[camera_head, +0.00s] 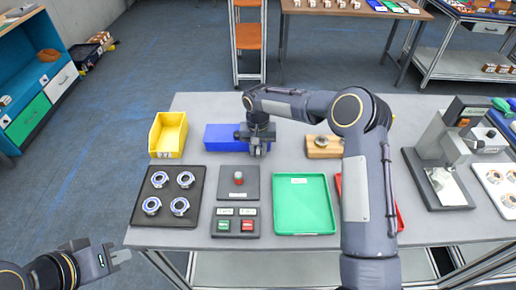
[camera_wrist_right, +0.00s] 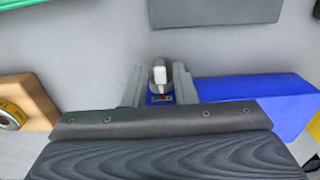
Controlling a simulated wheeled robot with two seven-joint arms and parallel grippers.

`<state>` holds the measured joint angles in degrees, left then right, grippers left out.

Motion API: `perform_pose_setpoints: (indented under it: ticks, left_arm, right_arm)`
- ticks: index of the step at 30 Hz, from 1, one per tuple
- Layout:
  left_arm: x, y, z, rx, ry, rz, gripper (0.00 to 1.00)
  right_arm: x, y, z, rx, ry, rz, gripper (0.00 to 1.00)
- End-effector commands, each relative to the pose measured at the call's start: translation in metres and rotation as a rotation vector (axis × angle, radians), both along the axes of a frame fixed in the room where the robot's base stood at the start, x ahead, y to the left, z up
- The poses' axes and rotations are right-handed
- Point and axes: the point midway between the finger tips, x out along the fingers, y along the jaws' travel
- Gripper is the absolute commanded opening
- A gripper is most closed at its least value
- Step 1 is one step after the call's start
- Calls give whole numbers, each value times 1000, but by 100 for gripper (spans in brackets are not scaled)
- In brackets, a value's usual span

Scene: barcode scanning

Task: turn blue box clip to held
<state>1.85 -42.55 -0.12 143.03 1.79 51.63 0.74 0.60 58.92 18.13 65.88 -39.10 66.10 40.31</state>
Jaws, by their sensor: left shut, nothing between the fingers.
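The blue box (camera_head: 222,137) lies on the grey table behind the dark pad with the red button. In the right wrist view the blue box (camera_wrist_right: 262,98) runs off to the right. My right gripper (camera_head: 257,153) points down at the right end of the box. In the wrist view its two fingers (camera_wrist_right: 159,88) stand on either side of a small white and grey clip (camera_wrist_right: 159,74), with some blue below it. I cannot tell if they press on the clip. My left gripper (camera_head: 120,257) is shut and empty, low at the left, off the table's front edge.
A yellow bin (camera_head: 168,135) stands left of the box. A black tray with several metal rings (camera_head: 169,222), a button pad (camera_head: 252,183) and a green tray (camera_head: 304,229) lie in front. A wooden block (camera_head: 318,153) lies to the right. My right arm covers part of the table.

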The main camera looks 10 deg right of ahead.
Motion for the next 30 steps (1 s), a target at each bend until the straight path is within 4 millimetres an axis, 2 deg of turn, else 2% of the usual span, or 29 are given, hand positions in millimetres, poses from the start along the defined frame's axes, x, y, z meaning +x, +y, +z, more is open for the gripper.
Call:
perform_pose_setpoints:
  ticks: [4, 11, 30]
  left_arm:
    - [0, 0, 0, 0, 0, 0, 0]
    - [0, 0, -10, 0, 0, 0, 0]
    - [0, 0, -68, 0, 0, 0, 0]
  right_arm:
    - [0, 0, 0, 2, 0, 0, 0]
    - [0, -2, -2, 51, -12, -3, 0]
    - [-1, -14, -6, 473, -102, -5, 0]
